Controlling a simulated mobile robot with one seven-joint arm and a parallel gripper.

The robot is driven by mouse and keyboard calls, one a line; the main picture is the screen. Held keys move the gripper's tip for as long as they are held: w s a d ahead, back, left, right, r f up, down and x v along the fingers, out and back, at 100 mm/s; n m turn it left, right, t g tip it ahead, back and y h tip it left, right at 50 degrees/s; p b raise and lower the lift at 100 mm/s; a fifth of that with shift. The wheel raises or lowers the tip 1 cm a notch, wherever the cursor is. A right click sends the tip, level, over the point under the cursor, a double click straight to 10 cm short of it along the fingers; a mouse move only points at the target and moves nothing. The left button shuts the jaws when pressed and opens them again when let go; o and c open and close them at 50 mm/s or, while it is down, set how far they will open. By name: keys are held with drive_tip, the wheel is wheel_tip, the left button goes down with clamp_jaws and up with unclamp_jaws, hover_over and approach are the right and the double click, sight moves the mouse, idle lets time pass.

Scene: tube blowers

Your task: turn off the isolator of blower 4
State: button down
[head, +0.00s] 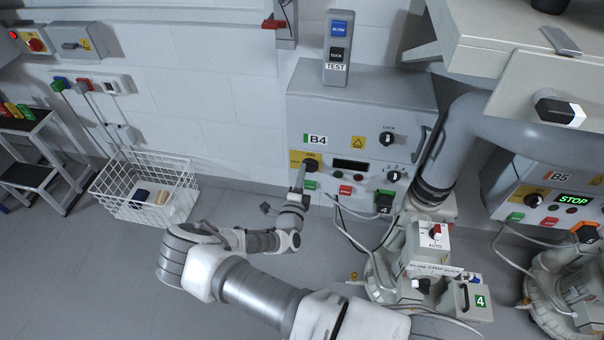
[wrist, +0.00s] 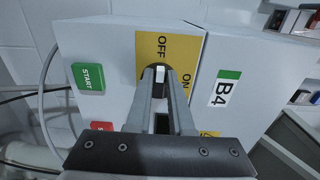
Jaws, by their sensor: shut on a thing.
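The B4 blower cabinet (head: 362,110) stands against the wall, with a B4 label on its front. Its isolator is a dark knob (head: 311,163) on a yellow plate at the cabinet's left. In the wrist view the yellow plate (wrist: 150,46) reads OFF and ON, and the knob (wrist: 159,80) shows a white mark between my fingertips. My gripper (head: 302,172) is at the isolator from the lower left, its fingers (wrist: 159,74) shut on the knob. The fingers hide much of the knob, so its exact setting is unclear. The B4 display (head: 351,165) is dark.
Green START (wrist: 88,78) and red (wrist: 102,126) buttons sit close beside my fingers. A grey hose (head: 440,160) and blower 4's valve (head: 432,243) stand to the right. The B5 cabinet (head: 532,182) shows STOP. A wire basket (head: 140,185) stands left on open floor.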

idle(0.4)
drive_tip(key=c, duration=0.8)
unclamp_jaws()
drive_tip(key=s+a+p, duration=0.2)
drive_tip(key=s+a, duration=0.1)
drive_tip(key=s, duration=1.4)
drive_tip(key=shift+a, duration=0.15)
